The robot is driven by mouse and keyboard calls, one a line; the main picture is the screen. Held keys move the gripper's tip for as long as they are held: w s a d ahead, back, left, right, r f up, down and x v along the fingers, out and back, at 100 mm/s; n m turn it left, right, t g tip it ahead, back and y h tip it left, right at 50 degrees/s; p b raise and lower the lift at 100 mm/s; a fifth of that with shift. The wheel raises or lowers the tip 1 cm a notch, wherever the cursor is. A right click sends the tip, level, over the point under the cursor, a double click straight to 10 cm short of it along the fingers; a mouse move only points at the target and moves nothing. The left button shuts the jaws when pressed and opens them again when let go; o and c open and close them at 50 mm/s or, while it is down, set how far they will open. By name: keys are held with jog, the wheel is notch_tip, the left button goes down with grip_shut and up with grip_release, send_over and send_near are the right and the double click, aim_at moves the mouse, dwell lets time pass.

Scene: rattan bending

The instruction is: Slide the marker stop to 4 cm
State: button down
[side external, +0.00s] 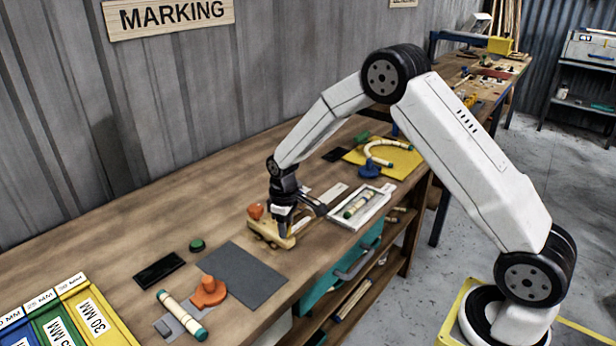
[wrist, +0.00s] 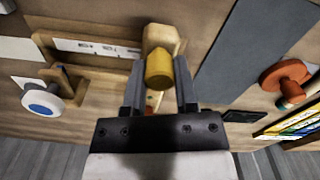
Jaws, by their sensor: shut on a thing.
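The marking jig is a pale wooden block (side external: 268,236) on the bench, below my gripper (side external: 285,228). In the wrist view, my gripper (wrist: 160,92) has a finger on each side of a yellow-orange knob (wrist: 159,68), which looks like the marker stop, and is shut on it. Pale wood (wrist: 163,36) shows just beyond the knob. A white scale strip (wrist: 97,48) lies to its left; its marks are too small to read, so I cannot tell the stop's position. An orange knob (side external: 256,211) stands at the jig's left in the side view.
A grey mat (side external: 242,276) and orange clamp (side external: 208,292) lie left of the jig. A green-ended rattan piece (side external: 182,314) lies near the front edge. A white tray (side external: 375,203) is to the right. A blue-and-white knob (wrist: 42,102) is left in the wrist view.

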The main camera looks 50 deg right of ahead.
jog(key=shift+d, duration=3.25)
jog(key=shift+c, duration=2)
grip_release()
jog(key=shift+d, duration=0.1)
jog(key=shift+r, duration=0.15)
jog(key=shift+r, duration=3.8)
